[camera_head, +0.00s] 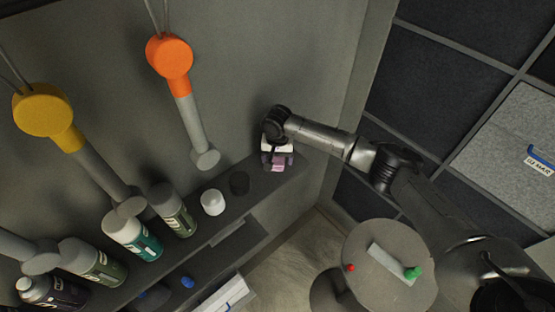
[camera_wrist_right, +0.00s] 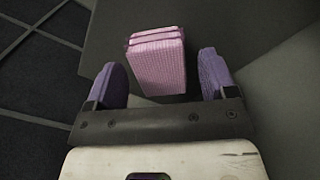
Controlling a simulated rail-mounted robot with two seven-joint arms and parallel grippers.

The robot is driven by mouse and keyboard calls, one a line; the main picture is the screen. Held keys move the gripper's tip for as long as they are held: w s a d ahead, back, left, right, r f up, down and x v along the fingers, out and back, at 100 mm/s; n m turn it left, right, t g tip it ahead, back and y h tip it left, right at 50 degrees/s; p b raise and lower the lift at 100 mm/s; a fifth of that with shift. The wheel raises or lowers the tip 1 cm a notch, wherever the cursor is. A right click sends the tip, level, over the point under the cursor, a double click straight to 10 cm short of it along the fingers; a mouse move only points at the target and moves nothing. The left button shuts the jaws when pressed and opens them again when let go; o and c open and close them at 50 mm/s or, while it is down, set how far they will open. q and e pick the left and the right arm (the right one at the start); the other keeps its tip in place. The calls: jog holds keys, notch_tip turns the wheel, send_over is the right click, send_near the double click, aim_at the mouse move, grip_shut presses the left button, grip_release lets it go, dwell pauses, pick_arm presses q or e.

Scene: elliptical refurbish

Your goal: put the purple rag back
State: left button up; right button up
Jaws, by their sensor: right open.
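The purple rag (camera_wrist_right: 157,62) is a folded pinkish-purple cloth lying on the dark shelf. In the head view the rag (camera_head: 278,164) shows at the right end of the shelf (camera_head: 215,238), just below my right gripper (camera_head: 277,160). In the right wrist view the right gripper (camera_wrist_right: 162,80) is open, its two purple finger pads on either side of the rag with gaps to both. The rag lies between and partly beyond the fingertips. My left gripper is not in view.
Several bottles (camera_head: 133,236) line the shelf further left. Orange (camera_head: 169,56) and yellow (camera_head: 43,110) hanging fixtures are above. A round stool (camera_head: 390,265) stands lower right.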

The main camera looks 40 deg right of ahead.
aim_at(277, 159)
notch_tip(277, 159, up, 11)
dwell(0.4)
dwell(0.6)
